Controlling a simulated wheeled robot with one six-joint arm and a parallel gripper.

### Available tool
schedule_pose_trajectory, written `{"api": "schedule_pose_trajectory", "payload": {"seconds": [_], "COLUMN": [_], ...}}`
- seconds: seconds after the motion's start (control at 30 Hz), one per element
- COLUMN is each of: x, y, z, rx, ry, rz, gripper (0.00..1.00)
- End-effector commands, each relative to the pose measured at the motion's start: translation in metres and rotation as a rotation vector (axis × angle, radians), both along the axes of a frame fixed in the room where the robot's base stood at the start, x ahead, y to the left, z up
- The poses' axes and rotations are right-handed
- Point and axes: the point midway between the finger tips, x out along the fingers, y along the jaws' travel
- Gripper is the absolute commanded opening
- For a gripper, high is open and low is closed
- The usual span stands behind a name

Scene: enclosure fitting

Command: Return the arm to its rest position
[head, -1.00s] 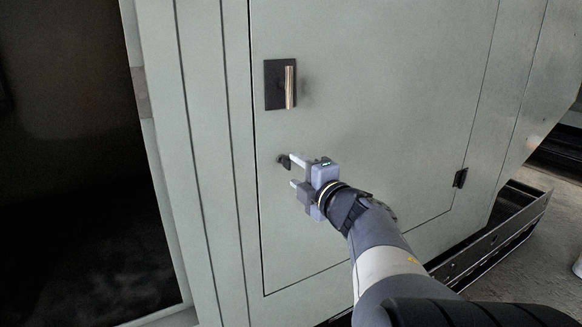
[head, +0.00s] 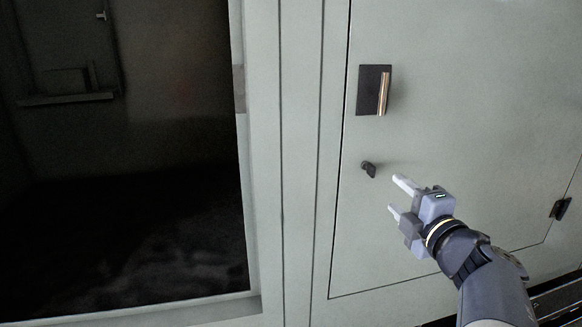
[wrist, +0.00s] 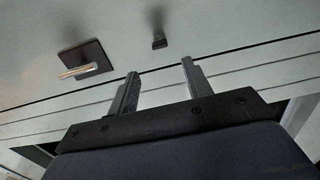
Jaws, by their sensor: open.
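My gripper (head: 396,196) is in front of the grey cabinet door (head: 450,110) in the head view, with its two light fingers apart and nothing between them. A small dark knob (head: 368,169) on the door is up and left of the fingertips, apart from them. In the wrist view my gripper (wrist: 158,68) also shows two spread fingers with an empty gap. The knob (wrist: 159,41) is beyond the fingertips there, not touched.
A metal handle on a black plate (head: 374,91) sits on the door above the knob; it also shows in the wrist view (wrist: 84,60). A dark hinge (head: 560,208) is at the right. A dark open compartment (head: 130,180) fills the left.

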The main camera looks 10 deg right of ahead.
Motion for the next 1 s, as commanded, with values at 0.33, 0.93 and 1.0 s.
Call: {"api": "schedule_pose_trajectory", "payload": {"seconds": [0.33,0.93,1.0], "x": [0.05,0.104,0.104], "y": [0.003,0.004,0.004], "z": [-0.001,0.001,0.0], "rx": [0.002,0.014,0.015], "ry": [0.0,-0.001,0.0], "rz": [0.006,0.0,0.0], "gripper": [0.47,0.47,0.47]}}
